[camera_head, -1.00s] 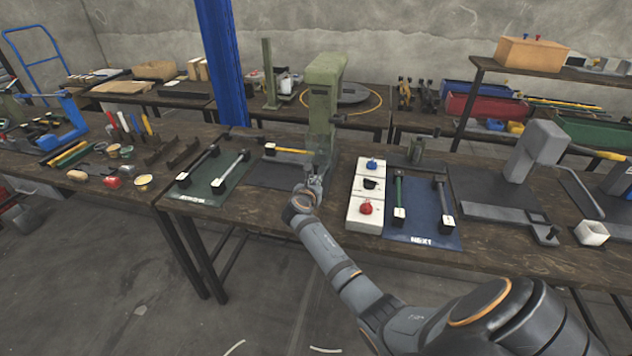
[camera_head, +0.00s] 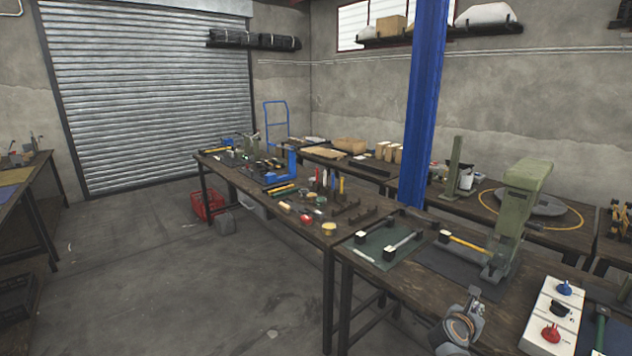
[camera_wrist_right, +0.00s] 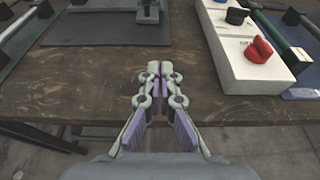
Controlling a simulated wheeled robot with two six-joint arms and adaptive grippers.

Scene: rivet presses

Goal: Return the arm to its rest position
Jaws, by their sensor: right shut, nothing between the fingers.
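My right gripper (camera_head: 470,304) shows at the lower right of the head view, near the front edge of the workbench (camera_head: 400,277), in front of the green press (camera_head: 514,215). In the right wrist view my right gripper (camera_wrist_right: 154,72) has its fingers together with nothing between them, over the wooden bench top. A dark mat (camera_wrist_right: 110,28) lies ahead of it. A white control box (camera_wrist_right: 245,50) with a red knob (camera_wrist_right: 260,49) is to its right. Most of my right arm is out of the head view. My left gripper is not in view.
A green mat (camera_head: 368,247) with rods lies left of the press. A bench with tools (camera_head: 265,205) stands further left. A blue column (camera_head: 422,110) rises behind. The floor (camera_head: 190,285) at the left is open, up to another table (camera_head: 28,182).

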